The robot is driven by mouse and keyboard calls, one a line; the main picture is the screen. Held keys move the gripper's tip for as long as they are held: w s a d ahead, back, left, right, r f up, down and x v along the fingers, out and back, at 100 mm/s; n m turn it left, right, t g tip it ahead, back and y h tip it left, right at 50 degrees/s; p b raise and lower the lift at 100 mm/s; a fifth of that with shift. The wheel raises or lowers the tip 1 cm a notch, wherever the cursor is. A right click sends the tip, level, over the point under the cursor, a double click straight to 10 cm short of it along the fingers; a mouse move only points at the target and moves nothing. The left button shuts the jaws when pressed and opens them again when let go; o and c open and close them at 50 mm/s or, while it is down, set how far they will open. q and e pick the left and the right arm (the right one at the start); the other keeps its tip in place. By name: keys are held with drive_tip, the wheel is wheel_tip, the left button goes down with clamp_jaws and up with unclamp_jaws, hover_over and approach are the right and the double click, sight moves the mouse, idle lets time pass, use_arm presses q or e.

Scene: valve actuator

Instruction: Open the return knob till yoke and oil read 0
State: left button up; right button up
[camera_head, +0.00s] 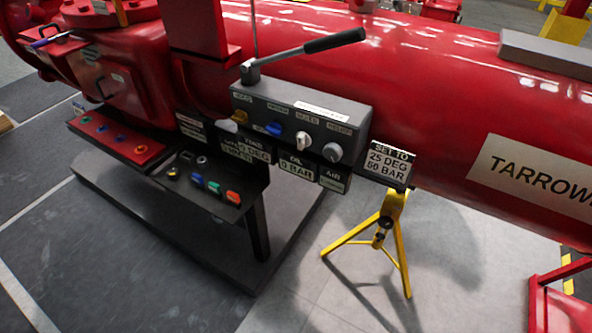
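A grey control box (300,120) with a black-gripped lever (305,52) on top is mounted on the red actuator. The label above the grey knob seems to read RELIEF; the other labels are too small to read surely, so I cannot tell which is the return knob. Neither gripper is in view.
A sign (390,163) reading SET TO 25 DEG 50 BAR stands on a yellow tripod (380,237) right of the box. A black shelf (212,185) holds several coloured items. A red tray (117,140) is at left. Floor in front is clear.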

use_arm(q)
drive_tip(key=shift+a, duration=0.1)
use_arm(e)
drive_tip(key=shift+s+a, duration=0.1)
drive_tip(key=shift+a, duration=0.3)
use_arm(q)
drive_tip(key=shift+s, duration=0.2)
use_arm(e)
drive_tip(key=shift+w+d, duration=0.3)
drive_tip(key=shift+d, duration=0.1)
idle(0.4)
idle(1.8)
